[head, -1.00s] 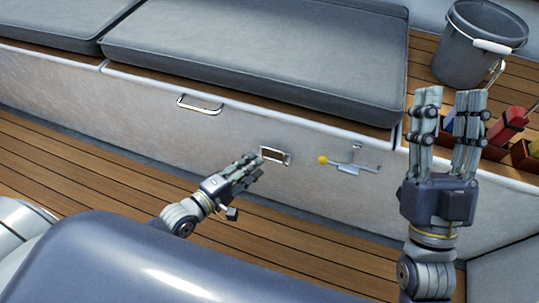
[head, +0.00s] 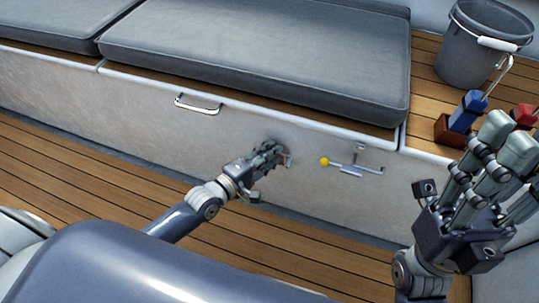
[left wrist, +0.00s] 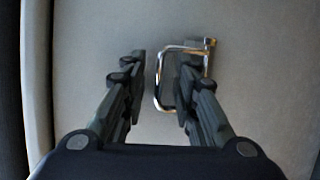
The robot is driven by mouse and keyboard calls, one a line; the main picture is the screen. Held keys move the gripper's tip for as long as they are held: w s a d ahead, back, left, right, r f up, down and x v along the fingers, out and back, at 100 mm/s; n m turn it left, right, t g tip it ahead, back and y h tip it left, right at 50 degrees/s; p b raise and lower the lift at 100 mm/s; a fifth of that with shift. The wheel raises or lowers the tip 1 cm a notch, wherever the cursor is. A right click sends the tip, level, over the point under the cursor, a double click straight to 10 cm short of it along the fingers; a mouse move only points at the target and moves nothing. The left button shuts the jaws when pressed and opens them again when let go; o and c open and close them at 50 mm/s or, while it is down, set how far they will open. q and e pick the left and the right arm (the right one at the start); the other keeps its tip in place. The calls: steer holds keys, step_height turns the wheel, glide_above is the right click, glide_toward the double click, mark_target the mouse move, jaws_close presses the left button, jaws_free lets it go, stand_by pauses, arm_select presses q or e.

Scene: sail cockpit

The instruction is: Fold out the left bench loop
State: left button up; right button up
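The bench loop, a bright metal U-shaped bar, is on the pale bench front. In the left wrist view the loop (left wrist: 158,84) has its mount at the upper right. My left gripper (head: 276,154) is at this loop and hides most of it in the head view. In the left wrist view the left gripper (left wrist: 161,62) is open. The loop's left bar lies between the fingers, and the right finger overlaps the loop's opening. I cannot tell whether a finger touches the bar. My right gripper (head: 503,165) is open and empty at the right.
A second metal handle (head: 198,104) is further left on the bench front. A latch with a yellow knob (head: 324,161) is just right of the loop. Grey cushions (head: 255,50) lie on top. A bucket (head: 483,45) and a blue-handled tool (head: 467,110) are at the right.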

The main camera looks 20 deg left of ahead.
arm_select(q)
jaws_close()
